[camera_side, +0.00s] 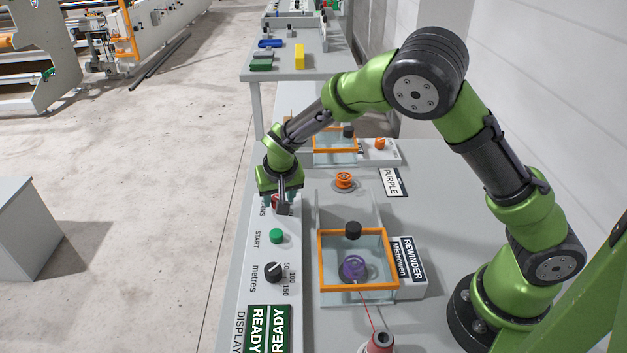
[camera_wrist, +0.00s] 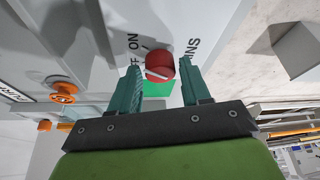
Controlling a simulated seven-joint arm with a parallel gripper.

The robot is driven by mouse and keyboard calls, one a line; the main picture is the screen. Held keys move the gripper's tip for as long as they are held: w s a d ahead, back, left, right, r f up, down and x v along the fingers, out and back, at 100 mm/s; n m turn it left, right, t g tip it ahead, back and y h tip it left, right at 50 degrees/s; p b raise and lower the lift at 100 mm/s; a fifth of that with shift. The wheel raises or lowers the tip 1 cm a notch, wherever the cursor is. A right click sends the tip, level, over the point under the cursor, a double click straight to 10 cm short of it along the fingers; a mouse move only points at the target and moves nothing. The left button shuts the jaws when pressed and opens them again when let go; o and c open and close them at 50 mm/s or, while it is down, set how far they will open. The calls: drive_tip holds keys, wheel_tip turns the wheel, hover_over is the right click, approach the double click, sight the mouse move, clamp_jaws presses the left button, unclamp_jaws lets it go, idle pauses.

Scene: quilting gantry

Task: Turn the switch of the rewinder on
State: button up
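The rewinder's mains switch is a red round knob (camera_wrist: 160,66) with a pale line across it. ON, part of OFF and part of MAINS are printed around it in the wrist view. I cannot tell for sure which word the line points to. My gripper (camera_wrist: 159,66) is open, with one teal finger on each side of the knob and small gaps visible. In the side view my gripper (camera_side: 283,204) points down at the far end of the white control panel (camera_side: 258,220) and hides most of the knob. The rewinder (camera_side: 408,262) has an orange-framed clear cover.
On the panel, a green START button (camera_side: 277,236), a black metres dial (camera_side: 273,272) and a green READY display (camera_side: 269,329) lie nearer the side camera. An orange spool (camera_side: 344,180) and a PURPLE sign (camera_side: 394,182) are to the right. A red cone (camera_side: 380,342) stands in front.

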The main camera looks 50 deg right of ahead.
drive_tip(key=shift+o, duration=0.9)
drive_tip(key=v, duration=1.7)
drive_tip(key=shift+f, duration=0.1)
drive_tip(key=s+d+r+n+t+y, duration=0.1)
drive_tip(key=s+d+r+y, duration=0.1)
drive_tip(key=s, duration=0.8)
drive_tip(key=s+d+r+t+y, duration=0.2)
drive_tip(key=s+d, duration=0.3)
drive_tip(key=s, duration=0.5)
drive_tip(key=shift+r+n, duration=0.4)
drive_tip(key=shift+r, duration=0.25)
drive_tip(key=shift+c, duration=0.2)
